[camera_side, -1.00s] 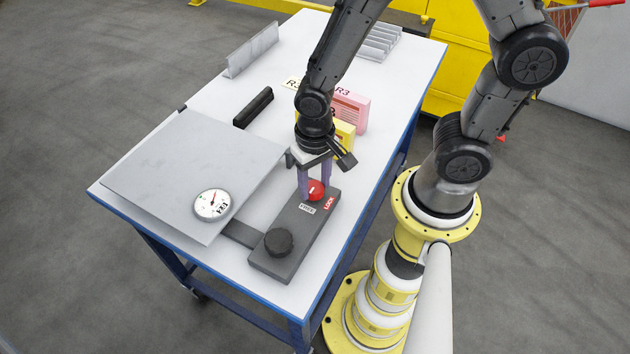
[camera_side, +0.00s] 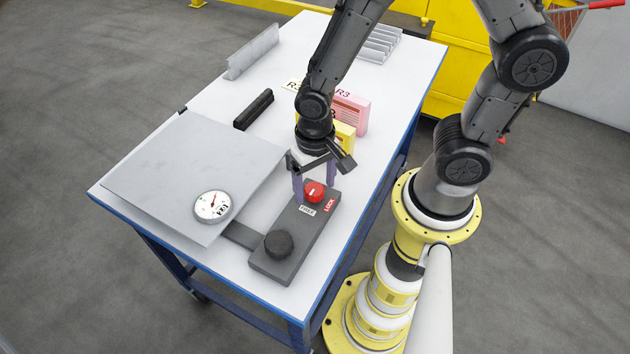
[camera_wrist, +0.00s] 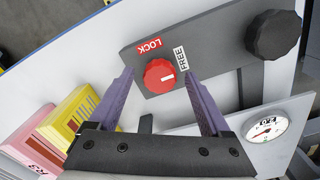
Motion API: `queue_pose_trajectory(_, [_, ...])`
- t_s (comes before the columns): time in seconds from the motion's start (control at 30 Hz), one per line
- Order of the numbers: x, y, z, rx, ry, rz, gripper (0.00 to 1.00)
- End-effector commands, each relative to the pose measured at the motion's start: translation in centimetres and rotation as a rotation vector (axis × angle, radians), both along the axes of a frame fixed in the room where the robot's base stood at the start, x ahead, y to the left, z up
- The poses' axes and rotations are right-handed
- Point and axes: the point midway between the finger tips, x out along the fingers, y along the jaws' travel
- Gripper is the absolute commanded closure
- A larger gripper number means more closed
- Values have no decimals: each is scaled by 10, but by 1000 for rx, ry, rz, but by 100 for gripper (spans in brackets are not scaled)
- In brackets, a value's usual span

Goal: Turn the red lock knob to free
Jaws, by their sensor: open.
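The red lock knob (camera_side: 314,191) sits on the dark grey block (camera_side: 280,259), by a white FREE label (camera_side: 306,210) and a red LOCK label (camera_side: 329,203). In the wrist view the knob (camera_wrist: 160,76) has a white mark pointing right, nearer the FREE label (camera_wrist: 180,58) than the LOCK label (camera_wrist: 147,46). My gripper (camera_side: 314,190) is open over the block, its purple fingers on either side of the knob. In the wrist view the fingers (camera_wrist: 159,77) show gaps to the knob on both sides.
A black knob (camera_side: 278,243) stands at the block's near end. A grey plate (camera_side: 170,165) with a dial gauge (camera_side: 212,206) lies to the left. Yellow (camera_side: 343,138) and pink (camera_side: 351,112) bundles stand behind my gripper. A black bar (camera_side: 253,108) lies farther back.

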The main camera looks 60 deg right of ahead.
Motion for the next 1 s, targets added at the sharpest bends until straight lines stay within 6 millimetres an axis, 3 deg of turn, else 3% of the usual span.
queue_pose_trajectory(0.13, [1,0,7,1,-3,1,18])
queue_pose_trajectory(0.27, [1,0,25,2,-7,1,18])
queue_pose_trajectory(0.7, [1,0,115,2,-5,0,18])
queue_pose_trajectory(1.0, [0,0,138,0,-1,0,18])
